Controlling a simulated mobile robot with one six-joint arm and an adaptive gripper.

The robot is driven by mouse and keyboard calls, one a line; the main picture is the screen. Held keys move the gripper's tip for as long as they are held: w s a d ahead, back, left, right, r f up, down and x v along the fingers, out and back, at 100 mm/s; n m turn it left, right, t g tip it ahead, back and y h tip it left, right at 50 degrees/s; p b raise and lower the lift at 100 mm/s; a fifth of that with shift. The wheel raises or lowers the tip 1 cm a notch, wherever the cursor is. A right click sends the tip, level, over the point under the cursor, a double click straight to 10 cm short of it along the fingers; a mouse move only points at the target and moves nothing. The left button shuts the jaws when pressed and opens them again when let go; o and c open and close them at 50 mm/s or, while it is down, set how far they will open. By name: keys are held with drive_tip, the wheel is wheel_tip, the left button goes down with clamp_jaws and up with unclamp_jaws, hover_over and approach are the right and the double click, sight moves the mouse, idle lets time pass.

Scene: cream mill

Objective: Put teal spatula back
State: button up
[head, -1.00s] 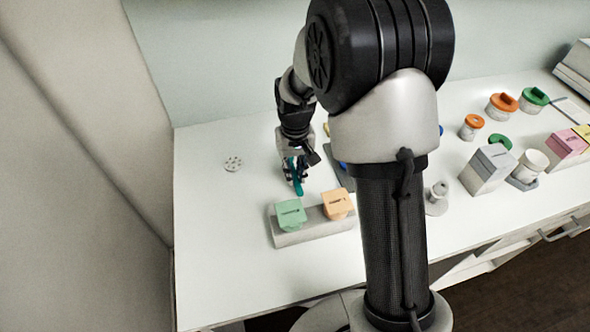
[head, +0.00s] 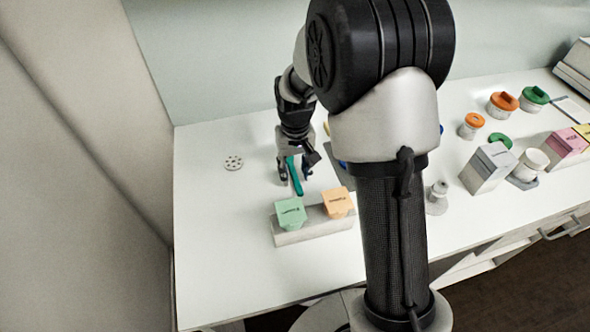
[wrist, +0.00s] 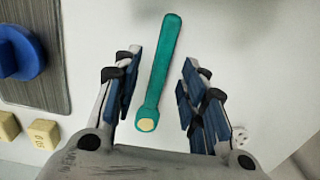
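The teal spatula (head: 295,176) is a long teal strip with a pale yellow round end. In the wrist view the spatula (wrist: 158,75) lies between my fingers, with a clear gap on both sides. My gripper (head: 294,172) is open around it and touches it with neither finger pad. In the wrist view my gripper (wrist: 158,85) shows its blue pads spread apart. I cannot tell whether the spatula rests flat on the white counter. No spot for the spatula is clearly marked in view.
A grey block with a green tub (head: 290,213) and an orange tub (head: 338,202) stands in front of my gripper. A grey plate with a blue knob (wrist: 22,50) lies beside it. A small perforated disc (head: 233,163) lies left. The counter's front left (head: 220,260) is clear.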

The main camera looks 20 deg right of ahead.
wheel_tip(320, 180, up, 12)
idle(0.4)
